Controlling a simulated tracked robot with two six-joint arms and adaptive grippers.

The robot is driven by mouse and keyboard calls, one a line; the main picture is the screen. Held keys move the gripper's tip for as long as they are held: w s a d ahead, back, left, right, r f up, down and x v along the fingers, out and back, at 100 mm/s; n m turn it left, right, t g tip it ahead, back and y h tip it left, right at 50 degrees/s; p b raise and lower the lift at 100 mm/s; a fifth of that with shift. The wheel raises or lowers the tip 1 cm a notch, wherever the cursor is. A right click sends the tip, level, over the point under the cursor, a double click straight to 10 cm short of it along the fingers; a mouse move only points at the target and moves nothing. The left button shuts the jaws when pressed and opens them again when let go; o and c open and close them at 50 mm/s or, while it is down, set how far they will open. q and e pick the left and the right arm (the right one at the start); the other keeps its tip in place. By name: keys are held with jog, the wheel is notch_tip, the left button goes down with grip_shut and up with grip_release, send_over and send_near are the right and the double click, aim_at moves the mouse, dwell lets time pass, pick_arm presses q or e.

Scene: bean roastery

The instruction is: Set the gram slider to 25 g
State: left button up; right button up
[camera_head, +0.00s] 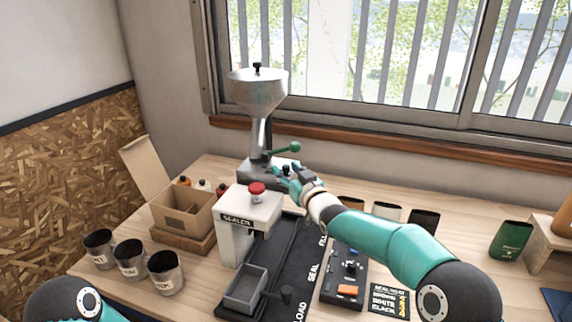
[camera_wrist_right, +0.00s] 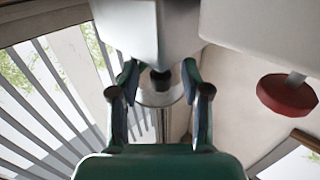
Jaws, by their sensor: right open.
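The filling machine (camera_head: 259,125), a grey metal hopper on a narrow neck, stands at the back of the bench. A small dark knob (camera_head: 286,169) on its base, probably the gram slider, is beside my right gripper (camera_head: 283,181). In the right wrist view a dark knob (camera_wrist_right: 160,80) shows between the two fingers of my right gripper (camera_wrist_right: 160,88), which are apart with a gap on each side. No gram scale or number can be read. Part of my left arm shows at the lower left of the head view, but its gripper is out of frame.
A sealer (camera_head: 250,218) with a red button (camera_head: 257,188) stands left of my right gripper. A green-knobbed lever (camera_head: 283,149) sticks out above it. A grey tray (camera_head: 246,289) is on the dark track. A control box (camera_head: 345,279), several tins and a cardboard box (camera_head: 184,211) stand around.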

jog(key=shift+w+a, duration=0.25)
jog(key=shift+w, duration=0.2)
grip_shut()
